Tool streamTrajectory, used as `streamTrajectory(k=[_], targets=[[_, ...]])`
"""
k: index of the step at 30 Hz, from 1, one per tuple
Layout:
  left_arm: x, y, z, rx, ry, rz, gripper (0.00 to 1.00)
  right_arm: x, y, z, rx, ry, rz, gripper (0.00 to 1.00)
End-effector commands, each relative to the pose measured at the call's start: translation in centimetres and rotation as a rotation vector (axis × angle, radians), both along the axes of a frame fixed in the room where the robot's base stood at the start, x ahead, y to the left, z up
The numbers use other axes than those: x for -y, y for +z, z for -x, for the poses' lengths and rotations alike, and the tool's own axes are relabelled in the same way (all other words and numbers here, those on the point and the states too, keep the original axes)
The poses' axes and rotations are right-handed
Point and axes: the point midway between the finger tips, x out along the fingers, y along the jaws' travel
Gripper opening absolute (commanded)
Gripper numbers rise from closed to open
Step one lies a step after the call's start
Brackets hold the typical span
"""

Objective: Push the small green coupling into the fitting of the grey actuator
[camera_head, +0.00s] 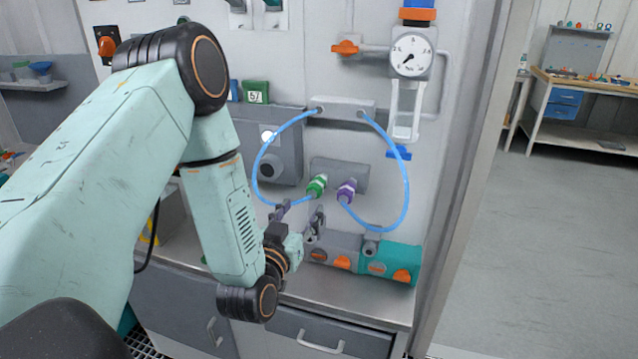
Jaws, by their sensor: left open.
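The small green coupling (317,186) sits at the end of a blue hose (257,172), at a grey holder block (354,172) on the panel. A purple coupling (347,190) on another blue hose is beside it. A grey cylindrical body (345,241), which looks like the actuator, lies on the counter with a small grey fitting (371,244) on top. My left gripper (299,213) is open, its fingers just below the green coupling and apart from it. The gripper hides part of the grey body's left end. My right gripper is not in view.
A teal cylinder (404,259) with orange knobs joins the grey body on the right. The steel counter (350,291) is clear in front. Open floor lies at right.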

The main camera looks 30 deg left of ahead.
Motion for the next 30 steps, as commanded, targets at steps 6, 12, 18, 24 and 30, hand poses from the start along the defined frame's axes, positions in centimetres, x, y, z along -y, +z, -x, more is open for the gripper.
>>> streamTrajectory(k=[6, 12, 18, 24, 30], targets=[[-0.6, 0.0, -2.2, 0.004, -0.001, -0.001, 0.58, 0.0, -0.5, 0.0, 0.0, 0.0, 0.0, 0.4], [-1.2, 0.0, -4.8, 0.004, -0.003, -0.001, 0.58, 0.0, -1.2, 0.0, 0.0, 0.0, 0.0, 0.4], [-1.7, 0.0, -7.0, 0.002, -0.003, 0.0, 0.58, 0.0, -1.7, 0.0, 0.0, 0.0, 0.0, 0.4], [-2.0, 0.0, -8.4, 0.001, -0.003, 0.001, 0.58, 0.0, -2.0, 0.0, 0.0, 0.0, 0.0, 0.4], [-2.1, 0.0, -8.7, -0.001, -0.003, 0.001, 0.58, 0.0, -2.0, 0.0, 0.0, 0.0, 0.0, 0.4]])
